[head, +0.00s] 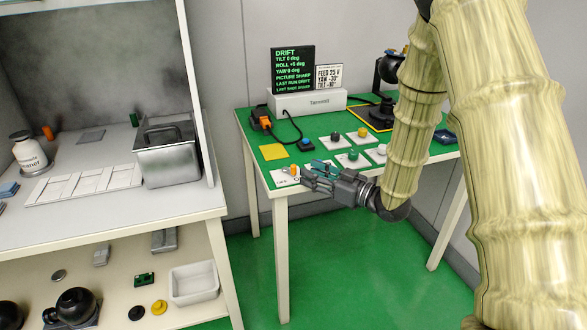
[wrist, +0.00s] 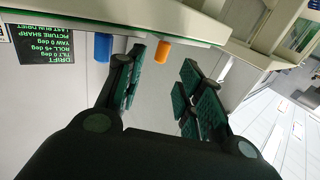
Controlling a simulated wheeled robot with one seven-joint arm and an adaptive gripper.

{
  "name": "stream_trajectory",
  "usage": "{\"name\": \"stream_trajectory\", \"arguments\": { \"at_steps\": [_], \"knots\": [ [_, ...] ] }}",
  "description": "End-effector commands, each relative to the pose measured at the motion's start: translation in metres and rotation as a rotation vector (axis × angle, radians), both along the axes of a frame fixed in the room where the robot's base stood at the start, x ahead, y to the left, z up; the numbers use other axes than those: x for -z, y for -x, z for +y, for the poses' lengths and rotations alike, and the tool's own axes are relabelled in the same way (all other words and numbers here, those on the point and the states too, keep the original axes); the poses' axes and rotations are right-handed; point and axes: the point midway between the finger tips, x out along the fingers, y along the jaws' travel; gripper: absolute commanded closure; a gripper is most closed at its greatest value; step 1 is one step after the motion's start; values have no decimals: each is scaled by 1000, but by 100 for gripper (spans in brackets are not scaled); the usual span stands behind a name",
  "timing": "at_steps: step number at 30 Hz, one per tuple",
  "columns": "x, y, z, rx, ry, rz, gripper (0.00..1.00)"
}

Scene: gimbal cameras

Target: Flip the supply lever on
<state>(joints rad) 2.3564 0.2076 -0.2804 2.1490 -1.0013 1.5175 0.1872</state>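An orange knob or lever end (head: 294,171) stands at the near left corner of the green-topped table (head: 246,128), beside white printed labels. My gripper (head: 310,176) is just right of it, over the table's front edge. In the wrist view the orange piece (wrist: 162,52) shows beyond and between the two open fingers (wrist: 160,78), with nothing held. A blue cylinder (wrist: 103,47) is left of it there, beyond the left finger. I cannot tell for sure which of these is the supply lever, or whether a finger touches anything. The lever's base is hidden.
A shelved bench (head: 190,212) stands left. Green floor (head: 350,260) is open below.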

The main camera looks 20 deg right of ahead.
Motion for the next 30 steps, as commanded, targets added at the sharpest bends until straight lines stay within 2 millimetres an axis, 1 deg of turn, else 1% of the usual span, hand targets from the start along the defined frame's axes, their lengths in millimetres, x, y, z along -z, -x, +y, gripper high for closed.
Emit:
{"name": "stream_trajectory", "arguments": {
  "at_steps": [1, 6, 12, 18, 26, 30],
  "knots": [
    [1, -7, 6, -1, 2, 0, 63],
    [1, -28, 22, -1, 2, 0, 63],
    [1, -46, 36, 0, 1, 0, 63],
    [1, -53, 41, 1, 1, 1, 63],
    [1, -54, 42, 2, 0, 1, 63],
    [1, -54, 42, 2, 0, 1, 88]
  ]
}}
